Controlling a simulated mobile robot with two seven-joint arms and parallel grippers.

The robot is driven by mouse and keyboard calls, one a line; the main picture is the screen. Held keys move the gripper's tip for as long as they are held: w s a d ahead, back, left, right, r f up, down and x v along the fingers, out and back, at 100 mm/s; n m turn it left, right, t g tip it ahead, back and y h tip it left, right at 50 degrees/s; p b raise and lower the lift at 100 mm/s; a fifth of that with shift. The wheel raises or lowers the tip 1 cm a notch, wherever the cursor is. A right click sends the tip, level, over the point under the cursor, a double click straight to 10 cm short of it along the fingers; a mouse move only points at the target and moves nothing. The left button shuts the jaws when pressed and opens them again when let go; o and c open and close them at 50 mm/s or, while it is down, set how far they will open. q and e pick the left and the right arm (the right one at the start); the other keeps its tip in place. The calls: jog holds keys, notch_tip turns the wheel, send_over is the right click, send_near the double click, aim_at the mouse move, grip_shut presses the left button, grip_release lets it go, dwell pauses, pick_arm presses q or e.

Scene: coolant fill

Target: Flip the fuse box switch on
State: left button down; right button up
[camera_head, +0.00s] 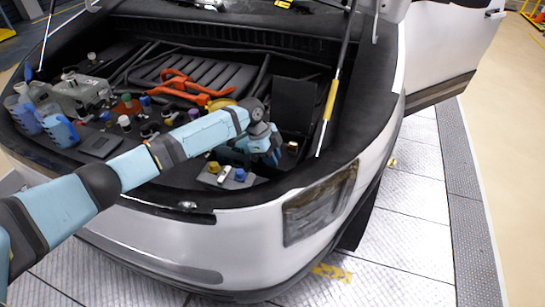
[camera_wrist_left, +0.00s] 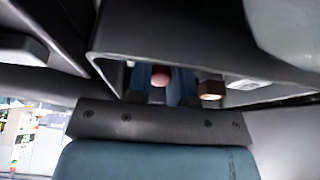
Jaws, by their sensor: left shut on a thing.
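My left gripper (camera_head: 262,151) reaches down into the open engine bay beside an upright dark panel (camera_head: 294,105), which looks like the raised lid of the fuse box. In the head view my own wrist hides most of the fingers and what is below them. In the left wrist view the blue fingers (camera_wrist_left: 160,88) point into a dark box frame (camera_wrist_left: 190,32). They are shut on a rounded red knob (camera_wrist_left: 160,73), which appears to be the switch. Whether it is on or off cannot be told. My right gripper is not in view.
A yellow-sleeved hood strut (camera_head: 330,99) stands right of the dark panel. Orange cables (camera_head: 180,86) cross the engine bay. Blue bottles (camera_head: 60,131) stand at the left.

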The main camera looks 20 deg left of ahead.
pick_arm(q)
jog(key=shift+r, duration=0.1)
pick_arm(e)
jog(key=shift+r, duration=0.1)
